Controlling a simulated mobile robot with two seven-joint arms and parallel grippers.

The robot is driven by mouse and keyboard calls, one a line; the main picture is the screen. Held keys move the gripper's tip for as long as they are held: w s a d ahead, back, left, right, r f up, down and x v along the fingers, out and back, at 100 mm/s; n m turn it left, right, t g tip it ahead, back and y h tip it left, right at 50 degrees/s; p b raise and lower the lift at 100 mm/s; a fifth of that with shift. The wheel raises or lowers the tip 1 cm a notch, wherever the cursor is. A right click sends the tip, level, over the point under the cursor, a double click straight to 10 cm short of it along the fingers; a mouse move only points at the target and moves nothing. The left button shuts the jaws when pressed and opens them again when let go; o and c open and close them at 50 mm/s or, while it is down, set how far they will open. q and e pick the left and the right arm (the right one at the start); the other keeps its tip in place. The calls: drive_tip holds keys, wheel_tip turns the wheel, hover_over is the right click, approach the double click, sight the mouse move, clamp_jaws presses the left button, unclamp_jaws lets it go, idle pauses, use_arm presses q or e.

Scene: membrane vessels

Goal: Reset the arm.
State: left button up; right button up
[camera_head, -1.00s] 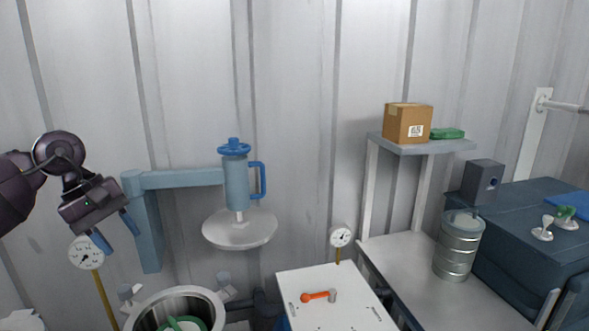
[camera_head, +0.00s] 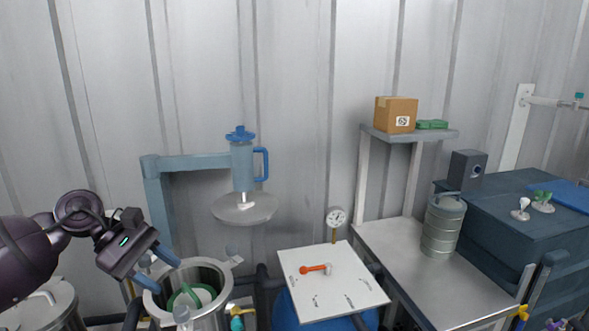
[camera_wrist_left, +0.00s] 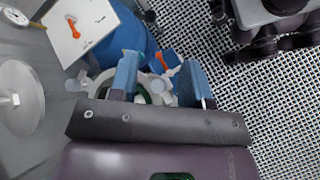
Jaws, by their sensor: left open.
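My left gripper (camera_head: 160,270) is in the lower left of the head view, its blue fingers spread apart with nothing between them. In the head view it overlaps the left rim of an open steel vessel (camera_head: 222,302); whether it touches cannot be told. A green and white piece (camera_head: 192,296) shows inside the vessel. In the left wrist view the open fingers (camera_wrist_left: 157,70) stand in front of the vessel's whitish fittings. A round lid (camera_head: 245,208) hangs from a blue swing arm (camera_head: 190,162), right of the gripper. My right gripper is not seen.
A white panel with an orange handle (camera_head: 315,269) stands right of the vessel, with a gauge (camera_head: 336,217) behind it. Further right are a steel bench (camera_head: 400,250), a metal canister (camera_head: 442,230) and a shelf with a cardboard box (camera_head: 395,115). Another vessel (camera_head: 45,305) is lower left.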

use_arm(q)
drive_tip(key=s+d+f+n+t+h+b, duration=0.1)
drive_tip(key=s+d+f+n+t+h, duration=0.25)
drive_tip(key=n, duration=0.65)
drive_tip(key=d+f+n+t+h+b, duration=0.1)
drive_tip(key=d+f+n+t+h, duration=0.2)
drive_tip(key=f+n+t+h, duration=0.5)
drive_tip(key=s+a+f+n+t+y+b, duration=0.1)
drive_tip(key=s+a+f+n+t+y, duration=0.15)
drive_tip(key=f+n+y, duration=0.6)
drive_tip(key=s+a+f+n+t+y+b, duration=0.1)
drive_tip(key=s+a+f+n+y, duration=0.25)
drive_tip(key=n, duration=0.95)
drive_tip(key=s+a+f+n+t+y+b, duration=0.1)
drive_tip(key=s+a+f+n+t+y, duration=0.15)
drive_tip(key=f+n+y, duration=0.65)
drive_tip(key=s+a+f+n+g, duration=0.2)
drive_tip(key=s+f+n+g, duration=0.4)
drive_tip(key=s+n, duration=0.3)
drive_tip(key=shift+s+f+n, duration=0.35)
drive_tip(key=shift+f+n, duration=0.15)
drive_tip(key=shift+n, duration=0.55)
drive_tip(key=shift+y, duration=0.25)
